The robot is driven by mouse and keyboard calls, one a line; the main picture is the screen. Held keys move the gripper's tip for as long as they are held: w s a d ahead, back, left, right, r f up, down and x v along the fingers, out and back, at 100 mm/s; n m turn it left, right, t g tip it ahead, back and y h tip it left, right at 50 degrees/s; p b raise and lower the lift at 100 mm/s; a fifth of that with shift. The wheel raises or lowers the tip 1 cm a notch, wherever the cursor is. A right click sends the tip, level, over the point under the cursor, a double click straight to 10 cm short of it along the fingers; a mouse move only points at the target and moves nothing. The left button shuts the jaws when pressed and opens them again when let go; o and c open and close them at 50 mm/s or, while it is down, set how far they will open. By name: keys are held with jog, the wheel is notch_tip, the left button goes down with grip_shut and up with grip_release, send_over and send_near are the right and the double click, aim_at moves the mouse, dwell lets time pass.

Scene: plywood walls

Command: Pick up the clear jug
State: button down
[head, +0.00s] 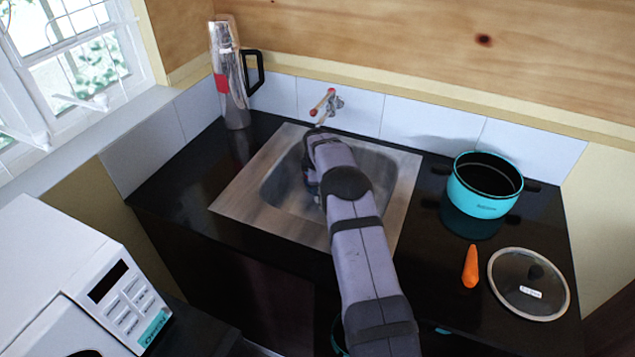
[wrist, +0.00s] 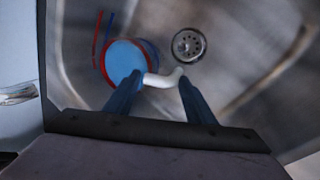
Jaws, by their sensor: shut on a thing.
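In the wrist view, a round thing with a blue middle, a red rim and a white handle shows in the sink; I take it for the clear jug (wrist: 124,62). Thin red and blue lines beside it look like marks on a see-through wall. My gripper (wrist: 160,82) has its two blue fingers either side of the white handle and is shut on it. In the head view my gripper (head: 314,180) is down in the sink (head: 385,175), and my arm hides most of the jug. I cannot tell whether it touches the sink floor.
A tall shiny flask (head: 231,85) with a red band and black handle stands behind the sink at left. The tap (head: 325,102) is at the back. A turquoise pot (head: 482,190), carrot (head: 470,267) and glass lid (head: 528,284) are at right. A white microwave (head: 75,275) is front left.

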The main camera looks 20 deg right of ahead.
jog(key=shift+w+r, duration=0.15)
jog(key=shift+r, duration=0.1)
jog(key=shift+r+b, duration=1.25)
jog(key=shift+r, duration=2)
jog(key=s+d+b, duration=0.6)
jog(key=s+d, duration=0.4)
jog(key=s, duration=0.4)
jog(key=shift+s+d, duration=0.2)
jog(key=shift+d, duration=0.1)
jog(key=shift+s+d+r+b, duration=0.1)
jog(key=shift+b, duration=0.2)
